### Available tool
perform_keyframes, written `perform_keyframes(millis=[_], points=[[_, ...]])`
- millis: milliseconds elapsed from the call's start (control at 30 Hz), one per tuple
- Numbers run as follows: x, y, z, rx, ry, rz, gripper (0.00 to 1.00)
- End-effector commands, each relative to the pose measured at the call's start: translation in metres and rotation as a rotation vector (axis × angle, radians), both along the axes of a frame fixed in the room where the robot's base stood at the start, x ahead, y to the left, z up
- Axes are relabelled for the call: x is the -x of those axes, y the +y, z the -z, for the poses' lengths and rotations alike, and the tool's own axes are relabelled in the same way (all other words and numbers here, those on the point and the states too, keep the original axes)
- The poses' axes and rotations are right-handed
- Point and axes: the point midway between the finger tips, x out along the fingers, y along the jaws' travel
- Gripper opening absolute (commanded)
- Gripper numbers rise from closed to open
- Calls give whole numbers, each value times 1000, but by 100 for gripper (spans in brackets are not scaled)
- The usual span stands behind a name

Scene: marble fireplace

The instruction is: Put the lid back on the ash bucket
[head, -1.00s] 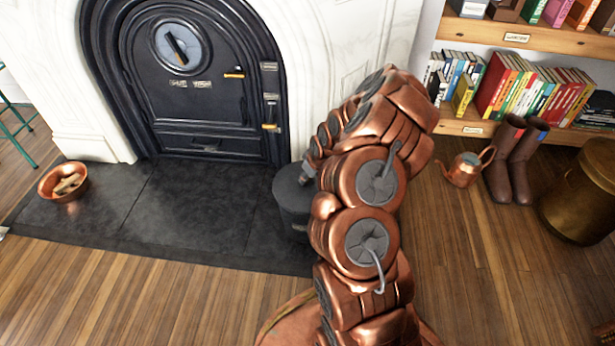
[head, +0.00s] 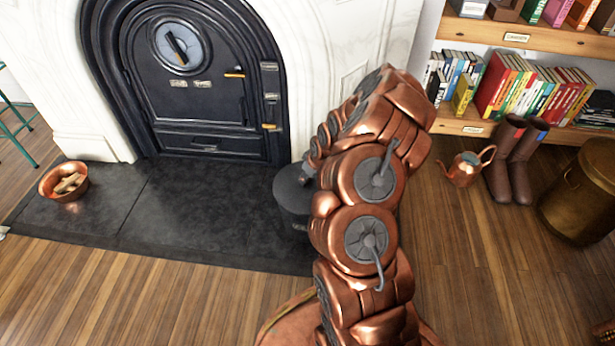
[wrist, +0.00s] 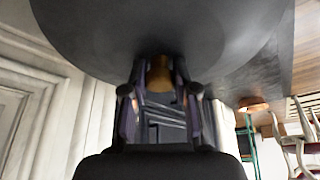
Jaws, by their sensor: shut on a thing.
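The ash bucket (head: 293,212) is a dark grey round vessel on the hearth's right end, partly hidden behind my arm. Its top looks like a flat grey disc in the head view, and I cannot tell whether the lid sits flush on it. In the wrist view the lid (wrist: 95,35) is a wide dark disc across the top. My gripper (wrist: 160,85) is shut on the lid's brownish knob (wrist: 159,72). In the head view my gripper is mostly hidden by my own arm, at the bucket's upper right.
The black stove door (head: 200,110) in the white marble surround is behind the hearth (head: 180,215). A copper bowl (head: 63,182) stands at the left. A copper watering can (head: 466,170), boots (head: 515,160) and a brass bin (head: 580,195) stand at the right. The front floor is open.

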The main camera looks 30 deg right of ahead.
Motion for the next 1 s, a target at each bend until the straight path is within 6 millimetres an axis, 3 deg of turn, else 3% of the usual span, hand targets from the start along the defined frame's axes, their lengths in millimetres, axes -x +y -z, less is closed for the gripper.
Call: perform_keyframes(millis=[267, 300, 533, 767, 1000], points=[[0, 0, 0, 0, -1, -1, 0], [0, 0, 0, 0, -1, -1, 32], [0, 0, 0, 0, -1, -1, 56], [0, 0, 0, 0, -1, -1, 57], [0, 0, 0, 0, 0, -1, 82]])
